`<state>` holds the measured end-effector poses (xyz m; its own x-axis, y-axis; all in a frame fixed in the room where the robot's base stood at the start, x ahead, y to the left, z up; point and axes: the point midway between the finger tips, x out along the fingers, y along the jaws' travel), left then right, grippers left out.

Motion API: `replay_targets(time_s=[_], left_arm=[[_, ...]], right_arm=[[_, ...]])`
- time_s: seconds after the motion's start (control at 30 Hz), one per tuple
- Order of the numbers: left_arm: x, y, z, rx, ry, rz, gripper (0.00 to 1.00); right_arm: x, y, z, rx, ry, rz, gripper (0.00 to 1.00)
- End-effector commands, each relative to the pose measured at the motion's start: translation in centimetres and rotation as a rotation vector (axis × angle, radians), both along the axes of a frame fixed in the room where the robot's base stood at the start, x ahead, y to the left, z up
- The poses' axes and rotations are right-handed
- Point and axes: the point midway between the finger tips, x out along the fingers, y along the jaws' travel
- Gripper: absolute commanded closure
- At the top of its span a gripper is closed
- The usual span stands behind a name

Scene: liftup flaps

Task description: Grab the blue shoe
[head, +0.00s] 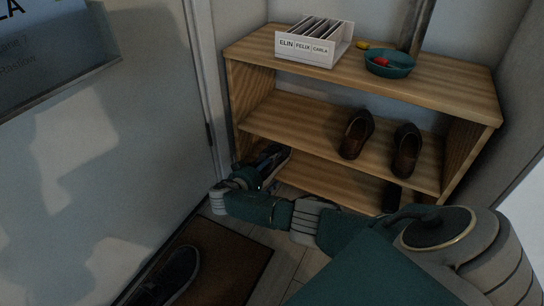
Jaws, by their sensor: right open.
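A dark shoe with a bluish tint (172,277) lies on the brown doormat at the bottom left, cut off by the picture's lower edge. My right arm reaches across from the lower right. My right gripper (268,162) is at the left end of the shelf unit, by the lower shelf, and is open. It is dark there, and I cannot tell whether a shoe stands between or behind its fingers. The gripper is well above and right of the shoe on the mat, apart from it. My left gripper is out of view.
A wooden shelf unit (450,84) holds a white name-labelled box (306,52) and a teal bowl (378,70) on top. Two brown shoes (356,134) (406,150) stand on the middle shelf. A grey door (130,130) is at left. The doormat (236,262) lies in front.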

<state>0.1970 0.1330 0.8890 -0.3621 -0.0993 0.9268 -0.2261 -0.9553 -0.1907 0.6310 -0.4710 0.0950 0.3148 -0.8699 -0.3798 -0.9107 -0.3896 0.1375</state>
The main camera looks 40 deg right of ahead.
Motion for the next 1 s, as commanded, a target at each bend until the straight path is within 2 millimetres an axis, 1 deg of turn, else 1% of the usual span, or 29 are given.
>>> replay_targets(time_s=[0.03, 0.2, 0.23, 0.27, 0.3, 0.37, 0.4, 0.47, 0.77, 0.87, 1.0], left_arm=[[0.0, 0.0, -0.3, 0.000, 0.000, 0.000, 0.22], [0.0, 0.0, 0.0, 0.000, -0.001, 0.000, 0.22], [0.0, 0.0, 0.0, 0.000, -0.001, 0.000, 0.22], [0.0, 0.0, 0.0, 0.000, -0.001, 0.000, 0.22], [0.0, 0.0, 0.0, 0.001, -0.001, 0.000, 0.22], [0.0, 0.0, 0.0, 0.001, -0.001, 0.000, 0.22], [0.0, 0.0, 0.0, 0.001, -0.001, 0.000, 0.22], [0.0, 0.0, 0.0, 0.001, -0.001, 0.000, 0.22], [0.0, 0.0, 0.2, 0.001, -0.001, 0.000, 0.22], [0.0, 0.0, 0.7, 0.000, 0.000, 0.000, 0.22], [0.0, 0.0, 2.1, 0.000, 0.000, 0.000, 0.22]], right_arm=[[0.1, -0.1, -0.1, 0.001, -0.001, 0.001, 0.11], [0.1, -0.1, 0.1, 0.000, 0.000, 0.001, 0.11], [0.1, -0.1, 0.1, 0.000, 0.000, 0.001, 0.15], [0.1, -0.1, 0.0, 0.000, 0.000, 0.001, 0.21], [0.1, -0.1, 0.0, 0.000, 0.000, 0.001, 0.29], [0.1, -0.1, 0.0, 0.000, 0.000, 0.001, 0.41], [0.1, -0.1, 0.0, 0.000, 0.000, 0.001, 0.49], [0.1, -0.1, 0.0, 0.000, 0.000, 0.001, 0.60], [0.1, -0.2, 0.3, -0.001, 0.000, 0.000, 0.60], [0.1, -0.1, 0.9, 0.000, -0.002, 0.001, 0.60], [0.1, -0.1, 2.4, -0.001, -0.003, 0.000, 0.60]])
